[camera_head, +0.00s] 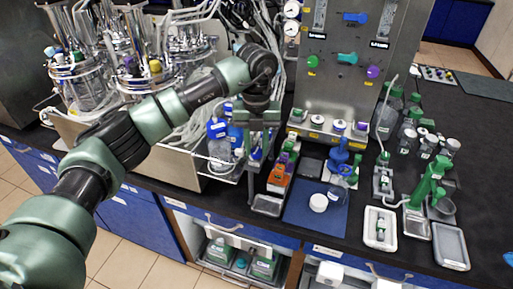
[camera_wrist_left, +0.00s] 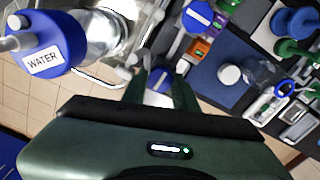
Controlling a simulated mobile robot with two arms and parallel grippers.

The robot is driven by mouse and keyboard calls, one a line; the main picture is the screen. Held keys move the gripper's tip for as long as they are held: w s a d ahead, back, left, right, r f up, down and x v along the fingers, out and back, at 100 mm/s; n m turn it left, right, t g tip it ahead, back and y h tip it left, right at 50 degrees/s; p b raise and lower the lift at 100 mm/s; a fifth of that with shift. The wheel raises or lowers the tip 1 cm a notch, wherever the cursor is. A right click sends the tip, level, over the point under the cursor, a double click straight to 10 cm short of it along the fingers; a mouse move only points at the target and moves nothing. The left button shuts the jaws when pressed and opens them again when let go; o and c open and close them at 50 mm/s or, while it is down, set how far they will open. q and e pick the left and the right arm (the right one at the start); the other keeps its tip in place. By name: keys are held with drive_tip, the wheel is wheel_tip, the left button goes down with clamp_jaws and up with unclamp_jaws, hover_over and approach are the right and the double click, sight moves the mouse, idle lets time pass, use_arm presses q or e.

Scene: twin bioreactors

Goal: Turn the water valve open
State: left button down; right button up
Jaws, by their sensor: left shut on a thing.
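My left gripper (camera_head: 258,150) reaches down in front of the bench equipment, left of the steel panel. In the left wrist view its fingers (camera_wrist_left: 163,88) are shut on a round blue part with a white bar (camera_wrist_left: 161,86), which looks like the water valve. In the head view the fingers largely hide this part, so I cannot tell how far it is turned. A large blue cap labelled WATER (camera_wrist_left: 43,60) is at the left of the wrist view. A similar blue knob with a white bar (camera_wrist_left: 197,16) is farther up there. My right gripper is not in view.
Bioreactor vessels (camera_head: 135,60) with steel fittings and tubes crowd the left. A steel panel (camera_head: 350,90) with coloured knobs stands behind. A blue mat (camera_head: 308,213) with a white lid (camera_head: 318,202), small trays and bottles fill the bench to the right.

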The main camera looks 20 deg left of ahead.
sight(257, 150)
use_arm(q)
drive_tip(key=shift+w+r+n, duration=0.1)
drive_tip(key=shift+r+n, duration=0.05)
drive_tip(key=shift+n, duration=0.35)
drive_tip(key=c, duration=1.1)
unclamp_jaws()
wheel_tip(257, 150, up, 6)
drive_tip(key=shift+r+b, duration=0.2)
drive_tip(key=shift+b, duration=0.95)
drive_tip(key=shift+r, duration=0.65)
